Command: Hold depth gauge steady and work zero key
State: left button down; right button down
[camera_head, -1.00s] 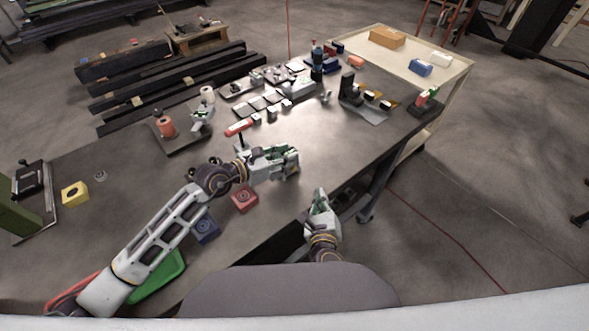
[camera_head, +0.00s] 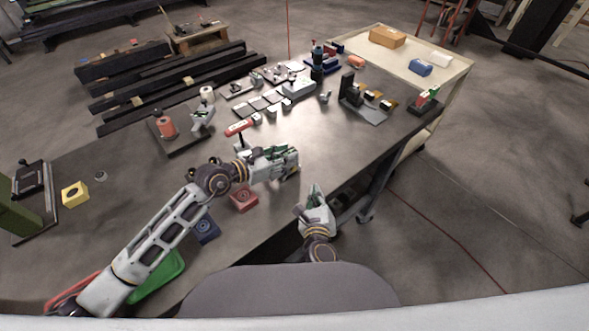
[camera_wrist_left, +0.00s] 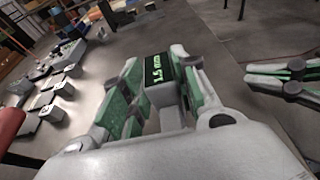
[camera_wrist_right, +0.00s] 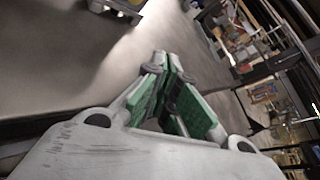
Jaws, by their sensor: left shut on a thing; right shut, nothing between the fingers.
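The depth gauge (camera_wrist_left: 159,70) is between the fingers of my left gripper (camera_wrist_left: 160,90). Its dark display with green digits, seemingly 1.5 mm, faces the left wrist camera. In the head view my left gripper (camera_head: 290,162) is over the table, shut on the gauge, which its fingers mostly hide. I cannot make out the zero key. My right gripper (camera_head: 315,192) is shut and empty near the table's front edge, to the right of and below the left gripper. It also shows in the right wrist view (camera_wrist_right: 168,85) and at the right of the left wrist view (camera_wrist_left: 295,75).
A red block (camera_head: 244,199) and a blue block (camera_head: 206,229) sit near the front edge. A red-handled tool (camera_head: 238,128) stands behind my left gripper. Several small parts and a black fixture (camera_head: 348,88) are farther back. The table's middle right is clear.

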aim_at(303, 189)
jog(key=shift+w+a, duration=0.65)
jog(key=shift+w, duration=0.2)
jog(key=shift+w+a, duration=0.6)
jog(key=shift+w, duration=0.3)
jog(key=shift+w+a, duration=0.65)
jog(key=shift+w, duration=0.2)
jog(key=shift+w+a, duration=0.5)
jog(key=shift+w, duration=0.15)
dwell(1.1)
jog(key=shift+s+d, duration=0.1)
jog(key=shift+s, duration=0.05)
jog(key=shift+s+d, duration=0.4)
jog(key=shift+s, duration=0.1)
dwell(0.5)
jog(key=shift+s+d, duration=0.75)
jog(key=shift+s, duration=0.3)
jog(key=shift+s+d, duration=0.7)
jog(key=shift+s, duration=0.3)
pick_arm(q)
jog(key=c, duration=1)
grip_release()
